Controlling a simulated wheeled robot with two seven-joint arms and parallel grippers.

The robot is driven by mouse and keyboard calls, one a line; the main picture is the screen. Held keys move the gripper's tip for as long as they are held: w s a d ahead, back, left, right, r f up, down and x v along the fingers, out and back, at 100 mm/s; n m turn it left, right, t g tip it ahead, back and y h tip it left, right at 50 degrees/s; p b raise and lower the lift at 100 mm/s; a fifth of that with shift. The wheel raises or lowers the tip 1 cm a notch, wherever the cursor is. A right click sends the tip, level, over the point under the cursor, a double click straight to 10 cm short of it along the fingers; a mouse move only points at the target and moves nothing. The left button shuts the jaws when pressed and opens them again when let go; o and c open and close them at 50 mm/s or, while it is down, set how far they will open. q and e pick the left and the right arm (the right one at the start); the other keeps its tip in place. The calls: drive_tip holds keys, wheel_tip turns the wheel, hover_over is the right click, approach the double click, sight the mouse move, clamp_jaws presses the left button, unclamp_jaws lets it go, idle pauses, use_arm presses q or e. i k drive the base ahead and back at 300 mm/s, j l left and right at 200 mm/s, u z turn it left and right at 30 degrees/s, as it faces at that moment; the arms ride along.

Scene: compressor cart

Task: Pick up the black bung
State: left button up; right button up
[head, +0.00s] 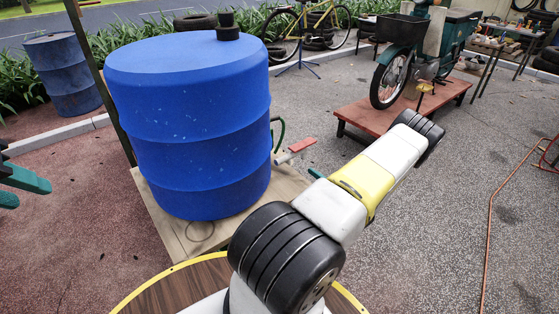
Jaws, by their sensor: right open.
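The black bung (226,18) stands upright on top of the blue drum (190,130), near the drum's back right edge. It sits in or on a wider black collar (228,33); I cannot tell how deep. My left gripper (30,193) is at the left edge, partly cut off, with its teal fingers apart and nothing seen between them. It is well left of the drum. My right gripper (315,173) is mostly hidden behind my white and yellow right arm. Only a teal tip shows, right of the drum and away from the bung.
The drum stands on a beige cart top (180,232). A red-handled valve (301,145) and a green hose (279,132) are close to its right. A dark post (103,85) rises at its left. A moped (405,55) stands on a red platform (372,119) at back right.

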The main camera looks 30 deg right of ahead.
sight(226, 19)
drive_tip(key=k+l, duration=0.15)
drive_tip(key=k, duration=0.85)
